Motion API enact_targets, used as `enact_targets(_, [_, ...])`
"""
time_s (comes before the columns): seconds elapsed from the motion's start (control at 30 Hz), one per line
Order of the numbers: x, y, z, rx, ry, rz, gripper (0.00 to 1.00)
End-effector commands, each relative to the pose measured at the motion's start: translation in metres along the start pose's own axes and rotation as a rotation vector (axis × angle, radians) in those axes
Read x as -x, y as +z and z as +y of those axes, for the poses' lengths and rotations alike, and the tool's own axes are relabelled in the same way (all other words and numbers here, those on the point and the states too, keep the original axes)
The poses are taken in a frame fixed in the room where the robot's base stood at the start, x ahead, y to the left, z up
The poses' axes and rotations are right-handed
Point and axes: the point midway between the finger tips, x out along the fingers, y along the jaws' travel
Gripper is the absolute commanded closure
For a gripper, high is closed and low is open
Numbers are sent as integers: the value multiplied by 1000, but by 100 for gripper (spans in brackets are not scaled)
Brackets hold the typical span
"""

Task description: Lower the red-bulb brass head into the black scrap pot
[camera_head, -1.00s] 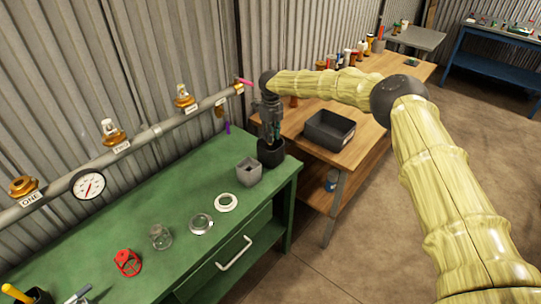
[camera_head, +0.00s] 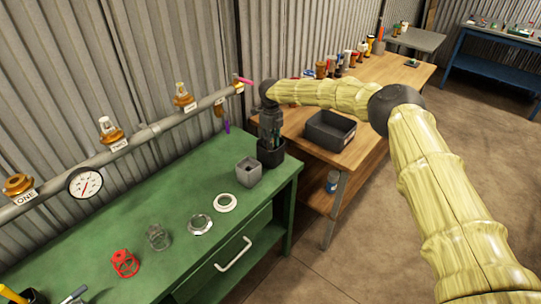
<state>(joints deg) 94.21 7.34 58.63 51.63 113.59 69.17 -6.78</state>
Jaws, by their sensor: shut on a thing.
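The black scrap pot (camera_head: 270,155) stands at the far right corner of the green bench. My gripper (camera_head: 271,143) points down at its mouth, with its finger ends at or just inside the rim. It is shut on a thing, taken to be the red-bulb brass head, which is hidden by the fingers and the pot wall. I cannot tell whether the head touches the bottom of the pot.
A grey square pot (camera_head: 249,173) stands close to the black pot. White and metal rings (camera_head: 225,203), a glass jar (camera_head: 158,237) and a red cage (camera_head: 124,263) lie along the bench. A labelled pipe (camera_head: 150,134) runs behind. A dark bin (camera_head: 330,130) sits on the wooden table.

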Motion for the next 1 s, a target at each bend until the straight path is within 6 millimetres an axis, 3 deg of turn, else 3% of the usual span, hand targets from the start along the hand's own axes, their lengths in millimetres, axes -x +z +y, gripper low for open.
enact_targets(1.0, [-6, 0, 0, 0, 0, 0, 100])
